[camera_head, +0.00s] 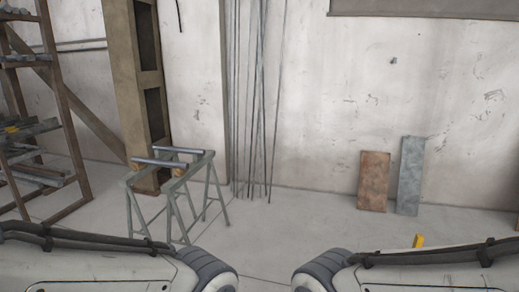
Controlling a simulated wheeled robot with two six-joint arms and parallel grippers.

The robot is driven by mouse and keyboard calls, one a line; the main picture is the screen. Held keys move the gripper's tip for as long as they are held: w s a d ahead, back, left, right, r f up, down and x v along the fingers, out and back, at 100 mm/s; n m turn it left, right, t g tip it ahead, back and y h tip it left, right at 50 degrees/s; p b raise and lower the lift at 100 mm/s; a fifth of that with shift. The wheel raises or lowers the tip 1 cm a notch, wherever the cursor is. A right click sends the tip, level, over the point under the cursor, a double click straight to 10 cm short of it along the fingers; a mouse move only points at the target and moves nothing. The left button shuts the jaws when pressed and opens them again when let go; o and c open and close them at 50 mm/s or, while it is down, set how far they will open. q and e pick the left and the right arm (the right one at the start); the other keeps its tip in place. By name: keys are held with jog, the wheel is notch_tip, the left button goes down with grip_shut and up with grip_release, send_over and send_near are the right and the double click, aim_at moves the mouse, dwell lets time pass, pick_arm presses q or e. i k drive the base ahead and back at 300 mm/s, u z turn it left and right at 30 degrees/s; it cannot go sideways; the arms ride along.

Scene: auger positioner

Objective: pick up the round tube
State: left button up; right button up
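A short grey round bar, which looks like a round tube (157,162), lies on the nearer part of a pair of grey-green metal trestles (183,187) left of centre. A second similar bar (179,150) shows just behind it. I cannot tell whether this second bar is a loose tube or part of a trestle. My two white arms reach in along the bottom edge, from the left and from the right. Neither gripper shows, and both arms are well in front of the trestles.
A brown rack (68,100) at the far left holds several bars. Several thin rods (258,100) lean on the wall. A rusty plate (373,181) and a grey plate (410,175) lean at right. A yellow object (418,241) is partly hidden. The central floor is clear.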

aim_at(148, 161)
jog(key=z, duration=0.05)
jog(key=k, duration=0.45)
jog(key=u, duration=0.55)
jog(key=i, duration=0.5)
jog(key=u, duration=0.9)
jog(key=i, duration=3.2)
jog(key=z, duration=1.1)
jog(key=i, duration=1.25)
jog(key=z, duration=0.75)
